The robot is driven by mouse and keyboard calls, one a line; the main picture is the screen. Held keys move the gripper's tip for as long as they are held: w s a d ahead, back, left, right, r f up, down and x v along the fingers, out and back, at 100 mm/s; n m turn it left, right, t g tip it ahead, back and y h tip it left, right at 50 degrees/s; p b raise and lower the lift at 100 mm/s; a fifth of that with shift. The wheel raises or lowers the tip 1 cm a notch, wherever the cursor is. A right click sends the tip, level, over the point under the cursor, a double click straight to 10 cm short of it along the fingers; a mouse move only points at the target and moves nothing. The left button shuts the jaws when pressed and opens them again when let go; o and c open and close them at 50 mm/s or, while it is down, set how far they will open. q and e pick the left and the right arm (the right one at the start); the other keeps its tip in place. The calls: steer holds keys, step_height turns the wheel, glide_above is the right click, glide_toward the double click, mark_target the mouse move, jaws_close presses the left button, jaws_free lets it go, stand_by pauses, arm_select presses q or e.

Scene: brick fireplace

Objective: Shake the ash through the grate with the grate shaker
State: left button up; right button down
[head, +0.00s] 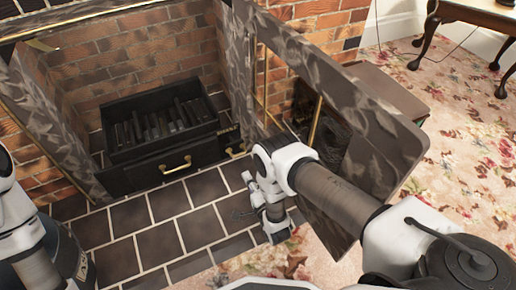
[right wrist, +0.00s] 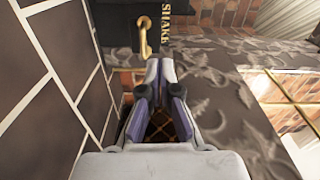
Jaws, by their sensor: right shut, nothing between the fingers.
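The grate shaker shows as a small brass handle (head: 236,151) on the dark front at the right of the fire basket. In the right wrist view this brass handle (right wrist: 145,36) sits beside the gold word SHAKE. My right gripper (right wrist: 159,64) is shut and empty, its fingertips just short of the handle and apart from it. In the head view the right gripper (head: 248,177) is low by the hearth and partly hidden by its own wrist. The grate (head: 150,122) is a black basket with several dark upright bars. My left gripper is out of view; only its arm shows at the left edge.
A drawer with a larger brass handle (head: 175,164) sits below the grate. Dark hearth tiles (head: 165,240) lie open in front. A marbled surround panel (head: 237,65) stands close to my right gripper. A marbled mantel slab (head: 345,85) lies under my right arm.

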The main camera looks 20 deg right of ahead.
steer(key=b, duration=0.9)
glide_toward(229, 145)
steer(key=w, duration=0.6)
steer(key=shift+w+a+f, duration=0.1)
steer(key=shift+w+f, duration=0.2)
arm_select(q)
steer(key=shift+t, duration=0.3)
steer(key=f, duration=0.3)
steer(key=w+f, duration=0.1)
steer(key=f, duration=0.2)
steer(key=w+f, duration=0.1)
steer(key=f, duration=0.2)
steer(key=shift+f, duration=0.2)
arm_select(e)
steer(key=shift+w+r, duration=0.1)
steer(key=shift+w, duration=0.15)
steer(key=shift+w+r, duration=0.1)
steer(key=shift+r, duration=0.05)
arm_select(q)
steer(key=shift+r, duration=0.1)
